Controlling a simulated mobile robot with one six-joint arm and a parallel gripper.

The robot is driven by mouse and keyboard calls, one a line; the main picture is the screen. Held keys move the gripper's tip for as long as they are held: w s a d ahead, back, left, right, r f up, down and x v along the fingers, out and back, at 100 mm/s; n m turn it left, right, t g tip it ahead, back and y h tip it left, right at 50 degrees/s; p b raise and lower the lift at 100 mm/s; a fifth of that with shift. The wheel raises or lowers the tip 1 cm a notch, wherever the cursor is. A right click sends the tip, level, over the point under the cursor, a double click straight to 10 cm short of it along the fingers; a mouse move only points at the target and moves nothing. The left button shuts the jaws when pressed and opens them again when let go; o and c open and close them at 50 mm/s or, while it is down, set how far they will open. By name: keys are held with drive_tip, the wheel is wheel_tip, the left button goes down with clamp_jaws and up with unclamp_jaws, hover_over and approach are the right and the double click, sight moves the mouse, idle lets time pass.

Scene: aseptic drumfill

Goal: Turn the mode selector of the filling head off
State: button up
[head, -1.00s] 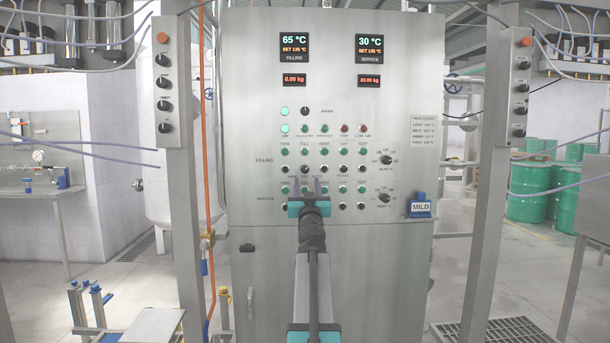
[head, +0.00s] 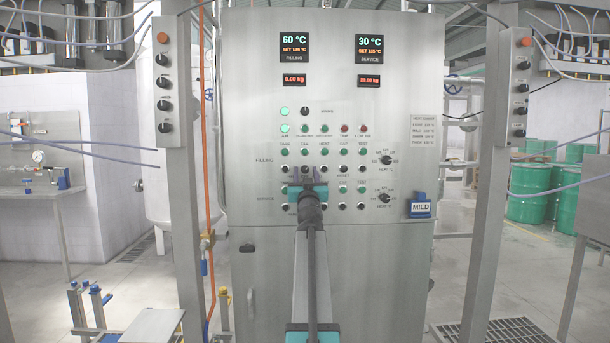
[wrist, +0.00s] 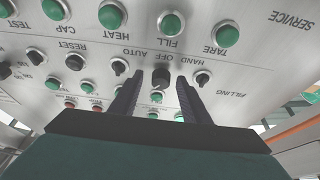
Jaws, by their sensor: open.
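The mode selector of the filling head is a small dark knob (wrist: 160,75) on the steel cabinet front. In the wrist view, which is turned upside down, it sits beside the HAND, OFF, AUTO lettering. My gripper (wrist: 158,90) is open, with one dark finger on each side of the knob. I cannot tell whether the fingers touch it or which way its pointer faces. In the head view my gripper (head: 306,175) points up at the filling row, and the knob (head: 307,168) shows near its fingertips.
Other black knobs sit close by, including one beside HAND (wrist: 202,77) and the RESET knob (wrist: 75,62). Green buttons, such as the FILL button (wrist: 171,24), line the neighbouring rows. A blue MILD sign (head: 420,207) hangs lower right. Steel posts (head: 186,200) flank the cabinet.

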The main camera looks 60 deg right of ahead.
drive_tip(key=shift+w+d, duration=0.1)
drive_tip(key=shift+d, duration=0.05)
drive_tip(key=c, duration=1)
drive_tip(key=shift+c, duration=0.2)
drive_tip(key=shift+r, duration=0.1)
drive_tip(key=shift+r+p, duration=0.1)
drive_tip(key=shift+p, duration=0.3)
